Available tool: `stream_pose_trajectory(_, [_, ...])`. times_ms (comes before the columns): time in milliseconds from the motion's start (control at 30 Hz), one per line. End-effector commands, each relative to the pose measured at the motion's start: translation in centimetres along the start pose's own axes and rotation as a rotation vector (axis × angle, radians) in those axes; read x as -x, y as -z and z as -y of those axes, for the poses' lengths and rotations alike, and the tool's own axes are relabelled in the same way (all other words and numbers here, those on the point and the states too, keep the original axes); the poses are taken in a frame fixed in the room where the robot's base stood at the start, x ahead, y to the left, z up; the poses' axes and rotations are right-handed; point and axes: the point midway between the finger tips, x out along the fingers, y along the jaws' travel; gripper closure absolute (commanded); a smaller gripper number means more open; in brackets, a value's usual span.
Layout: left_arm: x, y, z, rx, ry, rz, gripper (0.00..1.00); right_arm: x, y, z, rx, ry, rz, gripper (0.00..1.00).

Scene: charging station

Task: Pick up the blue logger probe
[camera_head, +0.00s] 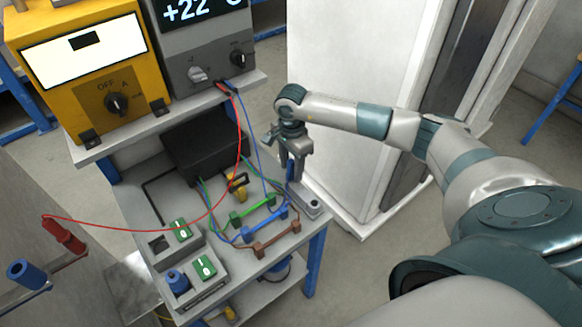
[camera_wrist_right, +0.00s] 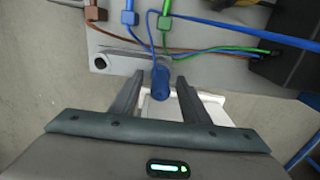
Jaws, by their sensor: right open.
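The blue logger probe (camera_wrist_right: 160,83) shows in the right wrist view as a short blue cylinder with a blue cable running from its far end. It is at the edge of the grey bench, between the two fingers of my right gripper (camera_wrist_right: 154,88), with gaps on both sides. In the head view my right gripper (camera_head: 291,172) points down over the bench's right edge, fingers apart. There the probe is hard to make out behind the fingers. My left gripper is not in view.
The bench (camera_head: 135,205) carries a black box (camera_head: 203,143), green, blue and brown clips (camera_head: 277,238) with cables, and a grey metal bracket (camera_head: 309,203) beside my gripper. A yellow meter (camera_head: 75,70) stands on the shelf. A white cabinet (camera_head: 350,60) is close behind my right arm.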

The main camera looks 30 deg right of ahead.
Motion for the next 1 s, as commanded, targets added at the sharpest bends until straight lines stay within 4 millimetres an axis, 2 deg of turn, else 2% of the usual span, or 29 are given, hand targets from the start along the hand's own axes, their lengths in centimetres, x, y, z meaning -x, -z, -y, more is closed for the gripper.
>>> stream_pose_trajectory(33, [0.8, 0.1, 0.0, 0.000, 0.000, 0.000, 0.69, -0.3, 0.0, -0.1, -0.002, -0.003, 0.001, 0.58])
stream_pose_trajectory(233, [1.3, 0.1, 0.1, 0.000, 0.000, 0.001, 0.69, -2.1, 0.0, 0.0, 0.000, -0.001, 0.000, 0.58])
stream_pose_trajectory(700, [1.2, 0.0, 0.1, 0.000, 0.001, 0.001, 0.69, -2.2, 0.0, 0.0, 0.000, 0.000, 0.000, 0.58])
stream_pose_trajectory(733, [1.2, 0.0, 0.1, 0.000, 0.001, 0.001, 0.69, -2.2, 0.0, 0.0, 0.000, 0.000, 0.000, 0.63])
stream_pose_trajectory(900, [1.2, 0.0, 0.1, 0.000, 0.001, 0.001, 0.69, -2.2, 0.0, 0.0, 0.000, 0.000, 0.000, 1.00])
stream_pose_trajectory(1000, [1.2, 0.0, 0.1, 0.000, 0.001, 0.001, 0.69, -2.2, 0.0, 0.0, 0.000, 0.001, 0.000, 1.00])
